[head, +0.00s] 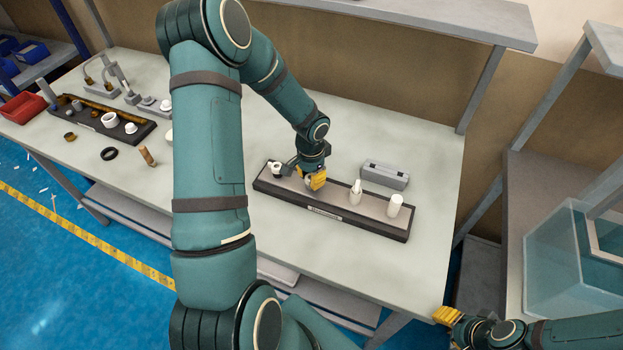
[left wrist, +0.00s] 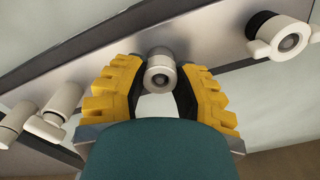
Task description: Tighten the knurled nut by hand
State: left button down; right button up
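A dark board (head: 385,227) with a grey top lies on the table and carries several white fittings. My left gripper (head: 313,183) points down at the board's middle. In the left wrist view its yellow fingers (left wrist: 158,80) stand on either side of a round grey-white fitting (left wrist: 158,70); I cannot tell whether the pads press on it. Knurling on this fitting is not clear. A fitting with a black collar and white wings (left wrist: 285,38) stands beside it, apart from the fingers. My right gripper (head: 447,316) is at the bottom right, away from the board; its opening is unclear.
Two white fittings, one (head: 355,192) and another (head: 395,206), stand on the board's right half. A grey box (head: 385,175) lies behind the board. A dark tray (head: 140,133), a black ring (head: 109,154) and a red bin (head: 22,108) are at left.

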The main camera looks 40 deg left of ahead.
pick_arm(q)
jog(key=m+p, duration=0.1)
jog(key=m, duration=0.2)
jog(key=shift+r+p, duration=0.1)
jog(key=shift+p, duration=0.25)
jog(key=shift+m+p, duration=0.3)
jog(key=shift+m, duration=0.8)
jog(key=shift+m+p, duration=0.6)
jog(key=shift+m, duration=0.4)
jog(key=shift+m+p, duration=0.65)
jog(key=shift+m, duration=0.85)
